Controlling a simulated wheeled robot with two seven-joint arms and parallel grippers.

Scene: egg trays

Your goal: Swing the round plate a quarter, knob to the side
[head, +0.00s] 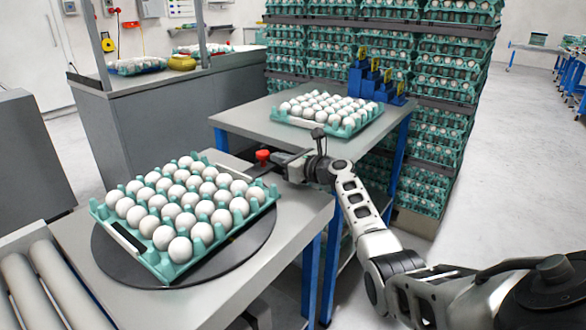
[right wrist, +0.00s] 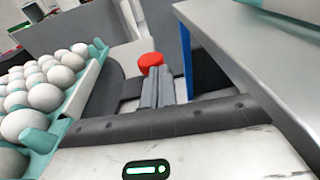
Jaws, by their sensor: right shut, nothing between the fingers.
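The dark round plate (head: 112,262) lies on the near grey table under a teal tray (head: 97,208) full of white eggs. Its red knob (head: 262,156) is at the plate's far right side, and it also shows in the right wrist view (right wrist: 150,61). My right gripper (head: 279,160) is just right of the knob, its fingers pointing at it. In the right wrist view its two fingers (right wrist: 157,96) are together with nothing between them, and the knob shows just past their tips. I cannot tell whether they touch it. My left gripper is not in view.
A second table (head: 240,118) behind holds another egg tray (head: 318,127) and blue numbered stands (head: 368,82). Tall stacks of teal egg trays (head: 437,100) stand behind it. Rollers (head: 62,285) are at the near left. The floor at right is clear.

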